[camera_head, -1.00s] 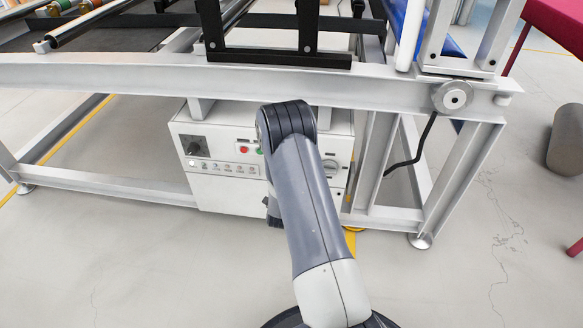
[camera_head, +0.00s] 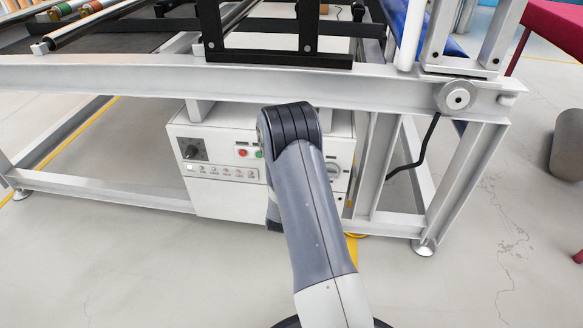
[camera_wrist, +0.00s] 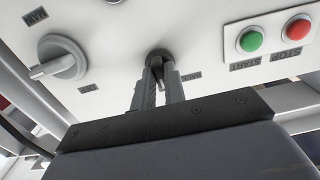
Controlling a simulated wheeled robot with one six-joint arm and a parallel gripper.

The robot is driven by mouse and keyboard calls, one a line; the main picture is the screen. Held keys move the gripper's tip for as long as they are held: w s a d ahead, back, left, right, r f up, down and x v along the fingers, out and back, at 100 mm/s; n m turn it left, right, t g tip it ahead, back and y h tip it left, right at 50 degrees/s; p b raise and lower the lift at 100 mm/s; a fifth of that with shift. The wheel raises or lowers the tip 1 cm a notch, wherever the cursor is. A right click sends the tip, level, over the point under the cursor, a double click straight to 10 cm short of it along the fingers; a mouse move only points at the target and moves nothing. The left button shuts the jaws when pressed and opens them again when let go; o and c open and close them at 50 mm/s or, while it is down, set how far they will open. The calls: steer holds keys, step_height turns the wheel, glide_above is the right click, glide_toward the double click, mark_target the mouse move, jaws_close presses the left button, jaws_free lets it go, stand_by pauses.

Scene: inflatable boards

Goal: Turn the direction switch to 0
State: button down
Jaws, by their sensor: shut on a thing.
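The direction switch (camera_wrist: 157,54) is a small dark knob on the white panel face in the wrist view, between the grey main rotary switch and the green button. My gripper (camera_wrist: 160,66) has its two fingers closed around this knob, hiding most of it. The angle of the knob and its exact position mark cannot be told. Small labels lie to either side of it, too small to read surely. In the head view my arm covers the switch and the gripper tips.
The white control box (camera_head: 225,205) sits under a grey metal frame (camera_head: 110,75). The panel carries a green start button (camera_wrist: 250,39), a red stop button (camera_wrist: 298,29) and the grey main switch (camera_wrist: 60,58). Open floor lies in front.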

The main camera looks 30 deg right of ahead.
steer(key=c, duration=1.5)
jaws_free()
steer(key=shift+o, duration=0.2)
steer(key=p+v, duration=0.2)
steer(key=v, duration=0.8)
steer(key=shift+s+a, duration=0.25)
steer(key=shift+s, duration=0.05)
steer(key=b+x, duration=0.1)
steer(key=x, duration=1)
steer(key=shift+b, duration=0.4)
